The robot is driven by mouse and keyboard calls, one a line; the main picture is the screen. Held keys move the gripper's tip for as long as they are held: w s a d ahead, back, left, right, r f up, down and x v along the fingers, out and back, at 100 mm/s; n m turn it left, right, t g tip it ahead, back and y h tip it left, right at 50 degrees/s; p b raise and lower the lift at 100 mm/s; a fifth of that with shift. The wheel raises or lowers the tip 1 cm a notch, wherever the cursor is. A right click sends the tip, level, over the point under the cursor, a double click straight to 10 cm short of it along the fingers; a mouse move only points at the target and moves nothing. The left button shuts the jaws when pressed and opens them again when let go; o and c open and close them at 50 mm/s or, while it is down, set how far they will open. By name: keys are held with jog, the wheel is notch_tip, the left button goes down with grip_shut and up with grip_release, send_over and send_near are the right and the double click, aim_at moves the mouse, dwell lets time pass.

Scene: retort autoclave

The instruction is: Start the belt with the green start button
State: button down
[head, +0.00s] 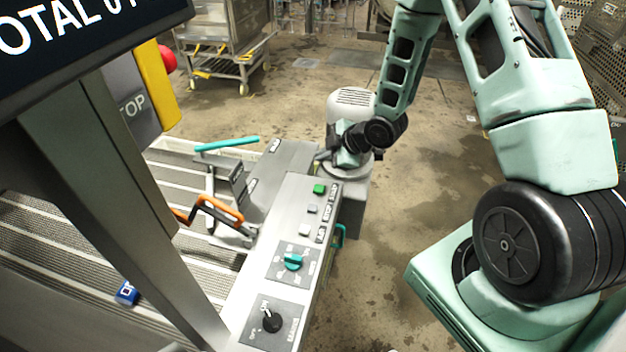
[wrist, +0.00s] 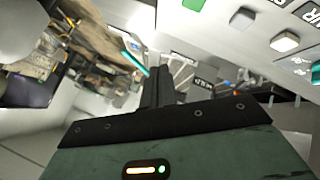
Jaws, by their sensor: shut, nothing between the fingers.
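The green start button (head: 319,188) is a small square cap at the far end of the grey control panel (head: 290,215). In the wrist view the green button (wrist: 194,4) is cut by the top edge. My gripper (head: 328,163) is just beyond the panel's far end in the head view, apart from the button; its fingertips are hard to make out there. In the wrist view my gripper (wrist: 162,72) has its dark fingers together with nothing between them, and the button lies up and to the right of them.
Two pale square buttons (head: 312,209), a teal rotary knob (head: 292,262) and a black selector (head: 271,321) share the panel. An orange-handled lever (head: 220,209) and a teal bar (head: 228,144) stand over the belt (head: 70,240). A blue block (head: 127,292) lies on the belt.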

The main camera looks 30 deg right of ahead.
aim_at(323, 189)
dwell(0.3)
notch_tip(323, 189, down, 9)
jog(key=b, duration=0.6)
jog(key=shift+r+b, duration=0.1)
jog(key=shift+b, duration=0.3)
dwell(1.5)
jog(key=shift+f+b, duration=0.4)
jog(key=shift+b, duration=0.05)
